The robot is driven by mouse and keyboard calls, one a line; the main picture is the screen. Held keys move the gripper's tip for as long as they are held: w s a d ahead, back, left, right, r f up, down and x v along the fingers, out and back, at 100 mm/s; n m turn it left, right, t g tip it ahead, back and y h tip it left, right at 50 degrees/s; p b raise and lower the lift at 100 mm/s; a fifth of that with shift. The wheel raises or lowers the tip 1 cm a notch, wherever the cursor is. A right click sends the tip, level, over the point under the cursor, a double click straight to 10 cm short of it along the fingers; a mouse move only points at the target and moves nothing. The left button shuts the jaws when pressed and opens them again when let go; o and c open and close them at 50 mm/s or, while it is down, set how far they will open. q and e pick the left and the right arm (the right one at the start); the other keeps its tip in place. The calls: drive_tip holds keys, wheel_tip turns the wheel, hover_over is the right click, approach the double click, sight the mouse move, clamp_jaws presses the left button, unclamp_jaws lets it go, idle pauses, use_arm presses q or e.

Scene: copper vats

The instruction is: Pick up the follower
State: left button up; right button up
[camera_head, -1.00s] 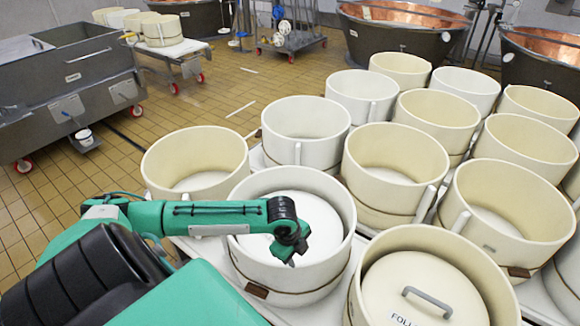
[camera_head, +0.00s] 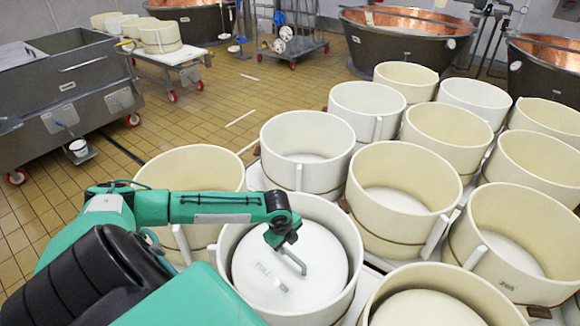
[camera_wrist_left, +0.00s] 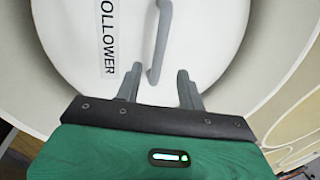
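The follower (camera_head: 318,254) is a white round disc with a grey bar handle (camera_head: 292,259) and a lettered label. It lies inside a white mould (camera_head: 352,240) in the lower middle of the head view. My left gripper (camera_head: 276,240) is over this mould, just beyond the handle's upper end in the picture. In the left wrist view, the fingers of the gripper (camera_wrist_left: 158,82) are apart, and the near end of the handle (camera_wrist_left: 158,45) shows between their tips. The follower (camera_wrist_left: 205,35) fills the view ahead. I cannot tell the height gap. My right gripper is out of view.
Several open moulds crowd behind and to the right. Copper vats (camera_head: 410,45) stand at the back. A steel tank (camera_head: 70,75) and tiled floor are on the left.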

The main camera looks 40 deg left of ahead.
sight(290, 253)
use_arm(q)
drive_tip(key=f, duration=0.2)
drive_tip(key=shift+w+a+f, duration=0.1)
drive_tip(key=shift+w+f, duration=0.35)
drive_tip(key=shift+f, duration=0.2)
drive_tip(key=shift+f+p, duration=0.35)
drive_tip(key=shift+f, duration=0.05)
drive_tip(key=f, duration=0.2)
drive_tip(key=f+p, duration=0.1)
drive_tip(key=shift+w+f, duration=0.15)
drive_tip(key=shift+w, duration=0.1)
drive_tip(key=shift+w+f, duration=0.1)
drive_tip(key=shift+f, duration=0.4)
clamp_jaws()
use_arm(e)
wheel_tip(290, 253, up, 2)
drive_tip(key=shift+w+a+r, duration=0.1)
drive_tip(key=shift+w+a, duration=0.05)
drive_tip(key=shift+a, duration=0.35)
